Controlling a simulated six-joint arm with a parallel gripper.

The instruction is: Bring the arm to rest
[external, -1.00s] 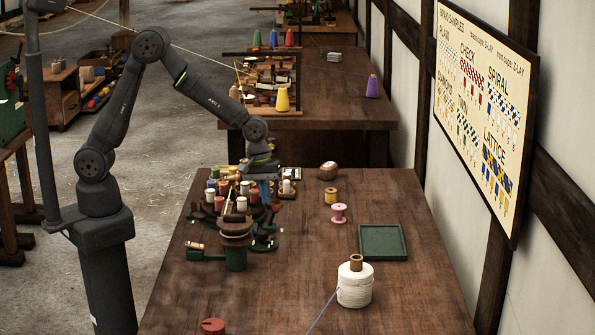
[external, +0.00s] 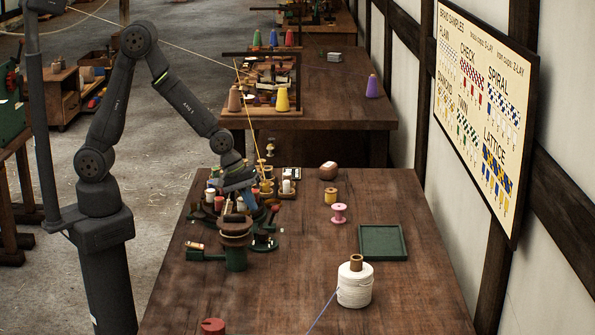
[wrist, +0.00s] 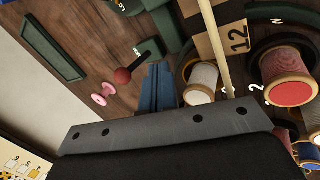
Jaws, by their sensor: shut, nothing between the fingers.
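My gripper (external: 246,198) is shut and empty. In the external view it points down among the bobbins of the braiding stand (external: 235,257) at the table's left side. Its blue fingers also show in the wrist view (wrist: 157,88), side by side. There, a white bobbin (wrist: 201,82) and a red-topped bobbin (wrist: 290,78) are to their right. A lever with a dark red knob (wrist: 123,75) is to their left. The external view does not clearly show the clearance between fingertips and bobbins.
A green tray (external: 382,257), a pink spool (external: 339,213), a yellow spool (external: 330,196) and a large white twine spool (external: 355,288) stand to the right. A red knob (external: 213,326) is at the front. A taut cord (external: 250,110) rises from the stand. Bare tabletop lies right of the stand.

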